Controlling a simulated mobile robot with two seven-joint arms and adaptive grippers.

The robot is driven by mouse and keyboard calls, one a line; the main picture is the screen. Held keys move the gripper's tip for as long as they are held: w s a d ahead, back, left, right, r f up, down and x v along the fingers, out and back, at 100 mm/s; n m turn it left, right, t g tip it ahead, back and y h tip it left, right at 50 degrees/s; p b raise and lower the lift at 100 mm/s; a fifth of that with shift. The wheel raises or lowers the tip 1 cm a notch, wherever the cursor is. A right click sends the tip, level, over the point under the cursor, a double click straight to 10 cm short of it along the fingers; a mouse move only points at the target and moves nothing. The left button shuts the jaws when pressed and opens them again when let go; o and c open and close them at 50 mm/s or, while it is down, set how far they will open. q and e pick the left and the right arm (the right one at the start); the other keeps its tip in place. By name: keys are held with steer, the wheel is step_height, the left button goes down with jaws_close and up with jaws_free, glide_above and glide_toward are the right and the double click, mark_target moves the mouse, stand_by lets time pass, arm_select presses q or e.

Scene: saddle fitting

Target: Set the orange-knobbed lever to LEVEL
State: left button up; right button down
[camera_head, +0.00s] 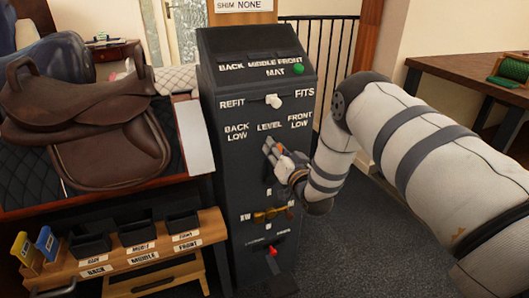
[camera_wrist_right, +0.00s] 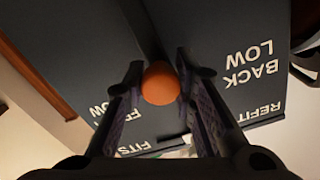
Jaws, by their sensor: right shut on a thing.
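The orange knob (camera_wrist_right: 160,83) of the lever sits between the two fingers of my right gripper (camera_wrist_right: 158,86) in the right wrist view. In the head view my right gripper (camera_head: 272,147) is at the front of the dark cabinet (camera_head: 233,172), just below the LEVEL label (camera_head: 269,126). It is shut on the orange-knobbed lever. The knob is mostly hidden by the fingers there. The BACK LOW label (camera_head: 236,132) is to the left and the FRONT LOW label (camera_head: 300,120) to the right. The lever's exact angle cannot be told. My left gripper is out of view.
A white knob (camera_head: 274,101) stands between REFIT and FITS above. A green knob (camera_head: 298,69) is near FRONT at the top. A red knob (camera_head: 272,251) is low on the cabinet. A brown saddle (camera_head: 85,120) and a wooden bin rack (camera_head: 140,254) are to the left.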

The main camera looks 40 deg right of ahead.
steer(key=shift+f, duration=0.15)
steer(key=c, duration=1.3)
jaws_free()
steer(key=v, duration=1.2)
steer(key=shift+s, duration=0.1)
